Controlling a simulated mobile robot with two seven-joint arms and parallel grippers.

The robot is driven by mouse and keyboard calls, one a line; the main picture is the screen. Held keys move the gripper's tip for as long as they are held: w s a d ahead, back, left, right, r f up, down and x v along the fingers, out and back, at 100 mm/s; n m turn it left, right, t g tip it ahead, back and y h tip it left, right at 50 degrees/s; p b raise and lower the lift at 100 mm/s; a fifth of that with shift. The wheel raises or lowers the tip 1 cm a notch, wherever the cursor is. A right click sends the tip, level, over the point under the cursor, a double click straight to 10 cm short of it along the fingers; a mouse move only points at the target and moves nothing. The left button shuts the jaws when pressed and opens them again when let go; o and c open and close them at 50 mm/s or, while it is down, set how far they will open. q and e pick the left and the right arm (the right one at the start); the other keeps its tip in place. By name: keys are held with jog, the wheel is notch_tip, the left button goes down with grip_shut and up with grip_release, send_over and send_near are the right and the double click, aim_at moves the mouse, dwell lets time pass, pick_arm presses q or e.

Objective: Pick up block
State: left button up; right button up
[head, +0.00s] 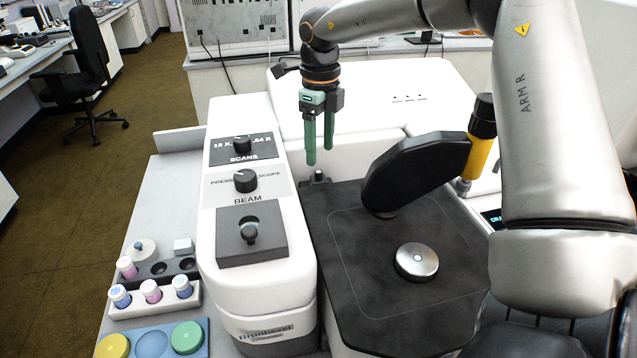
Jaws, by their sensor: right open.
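My right gripper (319,151) hangs with its two green fingers pointing down, open, with nothing seen between them. I cannot tell which of the two is the task's block. My left gripper is not in view.
A black swing arm (415,172) with a yellow part (479,145) overhangs the stage, close to my right arm. A round metal disc (416,261) lies on the stage. The white knob console (258,296) stands left, beside vials (151,291) and a blue tray (136,334).

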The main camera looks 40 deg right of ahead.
aim_at(319, 172)
jog(key=f, duration=0.8)
jog(key=shift+w+d+f+p, duration=0.15)
jog(key=shift+w+f+p, duration=0.1)
jog(key=shift+f+p, duration=0.15)
jog(key=shift+c, duration=0.4)
grip_shut()
